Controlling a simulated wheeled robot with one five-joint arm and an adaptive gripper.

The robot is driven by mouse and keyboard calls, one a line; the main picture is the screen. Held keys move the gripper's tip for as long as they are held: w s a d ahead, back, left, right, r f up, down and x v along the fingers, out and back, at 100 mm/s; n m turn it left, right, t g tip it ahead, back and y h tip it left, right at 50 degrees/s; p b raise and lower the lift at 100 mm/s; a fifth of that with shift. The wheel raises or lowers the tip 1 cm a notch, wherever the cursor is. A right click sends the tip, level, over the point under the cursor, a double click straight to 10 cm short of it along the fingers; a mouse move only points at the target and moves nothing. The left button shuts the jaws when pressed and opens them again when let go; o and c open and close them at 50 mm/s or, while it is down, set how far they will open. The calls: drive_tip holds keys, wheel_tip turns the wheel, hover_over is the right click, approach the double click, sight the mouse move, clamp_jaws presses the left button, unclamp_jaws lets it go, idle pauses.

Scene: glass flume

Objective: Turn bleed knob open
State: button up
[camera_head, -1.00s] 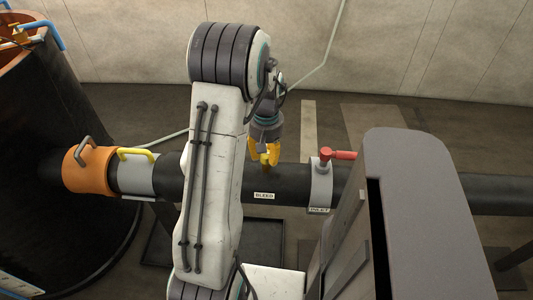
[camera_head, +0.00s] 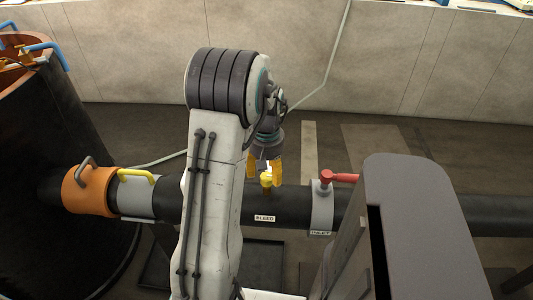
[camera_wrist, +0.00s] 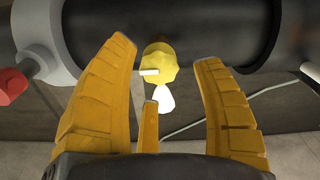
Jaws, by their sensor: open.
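The yellow bleed knob (camera_head: 266,180) sits on top of the dark pipe (camera_head: 285,203), above the white "BLEED" label (camera_head: 264,218). It also shows in the wrist view (camera_wrist: 159,62), with a small white bar on its side. My gripper (camera_head: 265,172) is at the knob, with its orange fingers spread to either side. In the wrist view my gripper (camera_wrist: 163,60) is open. The knob lies between the left and right fingertips, with visible gaps, and a third, shorter finger stands below. Whether any finger touches the knob cannot be told.
A red-handled valve (camera_head: 338,178) with an "INLET" label stands on the pipe to the right. An orange collar (camera_head: 88,192) and a yellow handle (camera_head: 136,176) are to the left, beside a large dark tank (camera_head: 60,125). A white piece (camera_wrist: 166,99) hangs below the knob.

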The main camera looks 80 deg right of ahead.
sight(267, 172)
wheel_tip(267, 172, up, 10)
idle(0.5)
idle(0.7)
drive_tip(key=w+a+f+m, duration=0.3)
drive_tip(key=a+f, duration=0.1)
drive_tip(key=a, duration=0.5)
drive_tip(key=w+a+r+n+t+p, duration=0.1)
drive_tip(key=w+a+r+n, duration=0.3)
drive_tip(key=a, duration=0.6)
drive_tip(key=w+a+r+n+t+p, duration=0.1)
drive_tip(key=w+a+r+n, duration=0.3)
drive_tip(key=w+a+n, duration=0.4)
drive_tip(key=w+a+r+n+t+p, duration=0.1)
drive_tip(key=w+a+r+n+p, duration=0.2)
drive_tip(key=a, duration=1)
drive_tip(key=w+r+n, duration=0.1)
drive_tip(key=w+n, duration=0.1)
drive_tip(key=shift+w+a+r+n, duration=0.15)
drive_tip(key=shift+w+r+n, duration=0.1)
drive_tip(key=shift+w+n, duration=0.15)
